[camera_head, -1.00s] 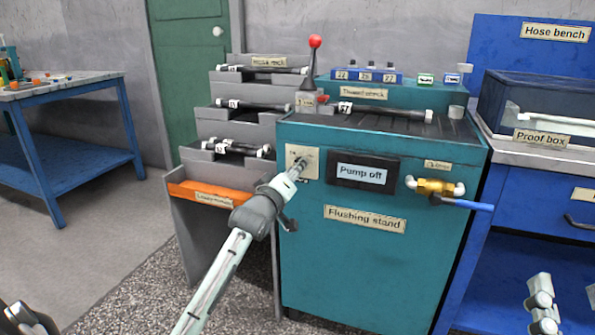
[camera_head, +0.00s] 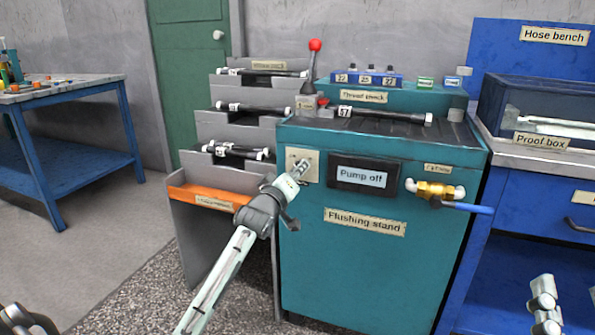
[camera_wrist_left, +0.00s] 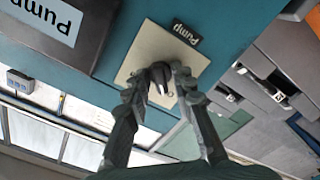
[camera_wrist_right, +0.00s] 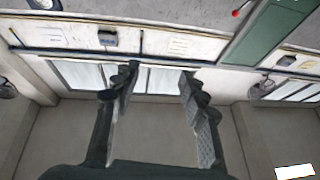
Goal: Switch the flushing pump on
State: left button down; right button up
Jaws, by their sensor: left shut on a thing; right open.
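The flushing stand (camera_head: 330,270) is a teal cabinet in the middle of the head view. A cream switch plate (camera_head: 312,163) is on its front at the upper left. The plate also shows in the left wrist view (camera_wrist_left: 140,55), with a "Pump" label and a dark knob (camera_wrist_left: 160,75) on it. The display (camera_head: 363,176) beside the plate reads "Pump off". My left gripper (camera_head: 301,167) is at the plate. In the left wrist view its fingers (camera_wrist_left: 158,88) are shut around the knob. My right gripper (camera_wrist_right: 156,85) is open and empty in its wrist view.
A brass valve (camera_head: 436,189) with a blue lever juts from the stand's front right. A red-knobbed lever (camera_head: 314,60) stands on top. Grey hose racks with an orange tray (camera_head: 205,195) stand left of it. The hose bench (camera_head: 540,190) adjoins on the right.

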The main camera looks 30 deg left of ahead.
jog(key=w+d+f+g+h+p, duration=0.1)
jog(key=d+f+g+h+p, duration=0.2)
jog(key=f, duration=0.5)
jog(key=d+f+g+h+p, duration=0.1)
jog(key=d+f+g+h, duration=0.15)
jog(key=f+g, duration=0.45)
jog(key=s+d+f+m+g+h+p, duration=0.2)
jog(key=s+d+f+g+h+p, duration=0.2)
jog(key=s+d+f+g, duration=0.65)
pick_arm(q)
jog(key=shift+m+p, duration=1.4)
jog(key=shift+m, duration=7.5)
pick_arm(e)
jog(key=d+f+t, duration=0.1)
jog(key=d+f, duration=0.2)
jog(key=f, duration=0.5)
jog(key=shift+s+t, duration=0.3)
jog(key=shift+t, duration=0.05)
jog(key=shift+f, duration=0.2)
